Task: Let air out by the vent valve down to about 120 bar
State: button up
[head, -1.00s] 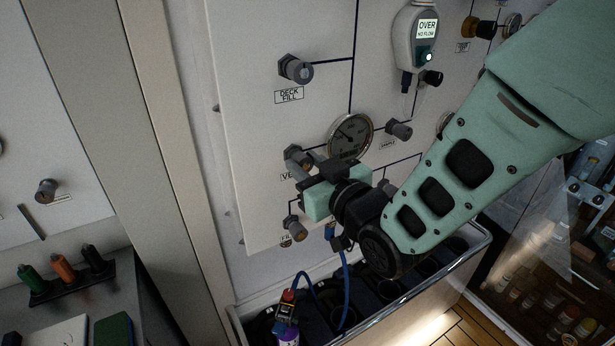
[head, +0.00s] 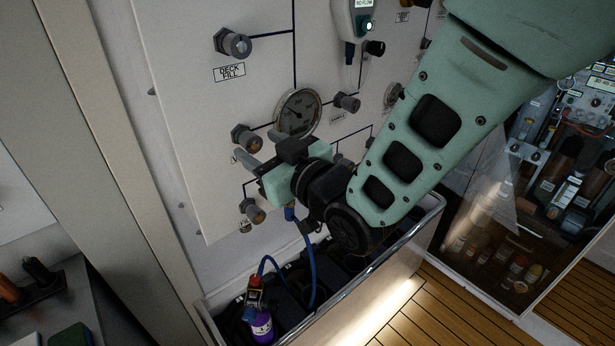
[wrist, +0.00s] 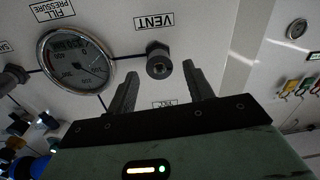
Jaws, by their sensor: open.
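The vent valve (wrist: 158,62) is a dark knob on the white panel, beside its VENT label (wrist: 154,21) in the upside-down wrist view. In the head view the vent valve (head: 245,138) shows above my gripper (head: 247,171). My gripper is open and empty; in the wrist view its fingers (wrist: 161,88) point at the panel, with the knob just beyond the gap between them, apart from both. The round fill pressure gauge (wrist: 76,58) is beside the valve; it also shows in the head view (head: 298,113).
A deck fill knob (head: 232,43) is above, and another knob (head: 252,210) is just below my gripper. A blue hose (head: 312,262) runs down to a purple bottle (head: 262,326) in a metal-railed bin (head: 385,252). A handheld meter (head: 355,18) hangs above.

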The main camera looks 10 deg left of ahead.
jog(key=b+v, duration=1.5)
jog(key=b, duration=0.1)
jog(key=shift+d+b, duration=0.15)
jog(key=shift+b, duration=0.15)
jog(key=shift+f, duration=0.1)
dwell(1.2)
